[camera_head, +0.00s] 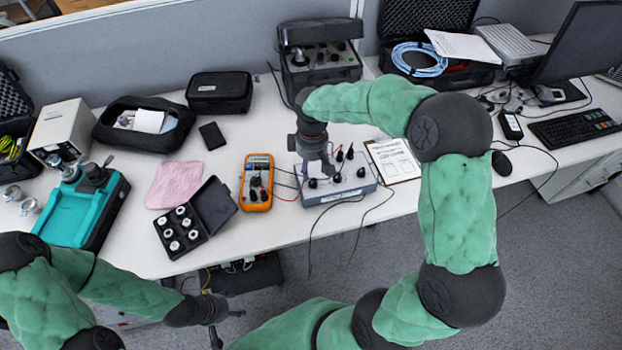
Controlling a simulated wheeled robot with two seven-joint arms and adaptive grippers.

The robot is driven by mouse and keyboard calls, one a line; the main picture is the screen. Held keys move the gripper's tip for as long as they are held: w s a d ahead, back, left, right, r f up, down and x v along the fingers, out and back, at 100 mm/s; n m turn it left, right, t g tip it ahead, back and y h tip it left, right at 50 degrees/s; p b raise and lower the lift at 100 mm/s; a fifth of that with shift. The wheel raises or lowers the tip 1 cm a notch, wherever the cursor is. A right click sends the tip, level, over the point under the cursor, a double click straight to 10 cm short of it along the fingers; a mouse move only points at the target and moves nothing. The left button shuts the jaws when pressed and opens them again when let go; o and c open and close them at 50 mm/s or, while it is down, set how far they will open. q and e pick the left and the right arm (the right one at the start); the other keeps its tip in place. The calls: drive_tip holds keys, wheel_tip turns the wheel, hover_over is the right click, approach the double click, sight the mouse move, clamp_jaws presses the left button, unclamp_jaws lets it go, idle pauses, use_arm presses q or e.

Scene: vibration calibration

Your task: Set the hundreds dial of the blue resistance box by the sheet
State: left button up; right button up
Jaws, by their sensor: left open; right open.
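The blue resistance box (369,186) sits near the table's front edge, with several black knobs and terminals on its pale top. My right gripper (327,172) is open and points down over the left-middle part of the box. It hides part of the panel, and I cannot tell whether it touches a dial. The dial markings are too small to read. The sheet (393,160) lies on a clipboard just right of the box; its text is unreadable. My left gripper (228,324) is open and empty at the lower left, in front of the table and away from the box.
An orange multimeter (257,183) stands left of the box, with thin leads running between them. A black case of weights (180,231) and a pink cloth (174,184) lie further left. A dark instrument case (320,62) stands behind. Cables hang over the front edge.

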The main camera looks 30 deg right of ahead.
sight(313, 183)
wheel_tip(313, 183, down, 6)
drive_tip(key=shift+f+b, duration=0.1)
drive_tip(key=shift+b, duration=0.85)
clamp_jaws()
